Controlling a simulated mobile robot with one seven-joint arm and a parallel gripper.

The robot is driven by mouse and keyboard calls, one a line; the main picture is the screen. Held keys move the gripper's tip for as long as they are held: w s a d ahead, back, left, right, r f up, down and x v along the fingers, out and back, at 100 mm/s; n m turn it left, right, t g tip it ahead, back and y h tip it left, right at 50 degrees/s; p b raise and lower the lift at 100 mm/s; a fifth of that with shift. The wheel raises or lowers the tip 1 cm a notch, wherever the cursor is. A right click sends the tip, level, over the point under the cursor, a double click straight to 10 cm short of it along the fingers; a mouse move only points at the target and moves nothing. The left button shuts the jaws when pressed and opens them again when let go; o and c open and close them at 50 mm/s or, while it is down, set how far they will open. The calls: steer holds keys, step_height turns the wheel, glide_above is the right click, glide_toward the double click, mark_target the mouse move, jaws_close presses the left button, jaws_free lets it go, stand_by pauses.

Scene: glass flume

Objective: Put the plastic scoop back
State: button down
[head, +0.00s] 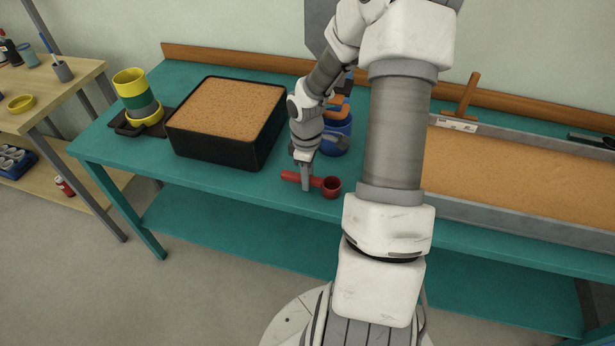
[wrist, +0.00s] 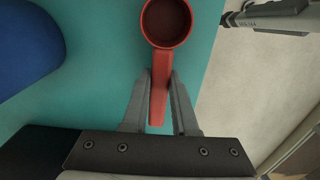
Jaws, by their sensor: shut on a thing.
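A red plastic scoop (head: 330,187) with a round cup and a straight handle is near the front edge of the teal table in the head view. It also shows in the wrist view (wrist: 160,80), with its cup at the top and its handle running down between the fingers. My gripper (head: 306,185) points down and is shut on the scoop's handle; its two fingers (wrist: 159,100) lie on either side of it. I cannot tell whether the scoop touches the table or is slightly above it.
A black box of sand (head: 215,148) stands left of my gripper. A blue container (head: 336,137) with orange-topped things stands just behind it. A long sand-filled flume (head: 520,212) is at right. Stacked coloured rings (head: 133,90) stand at the left end. The table's front edge is close.

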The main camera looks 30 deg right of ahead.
steer(key=shift+f, duration=0.15)
steer(key=c, duration=0.7)
jaws_free()
step_height(320, 180, up, 12)
steer(key=p, duration=0.2)
steer(key=shift+r+p, duration=0.2)
steer(key=shift+p, duration=0.15)
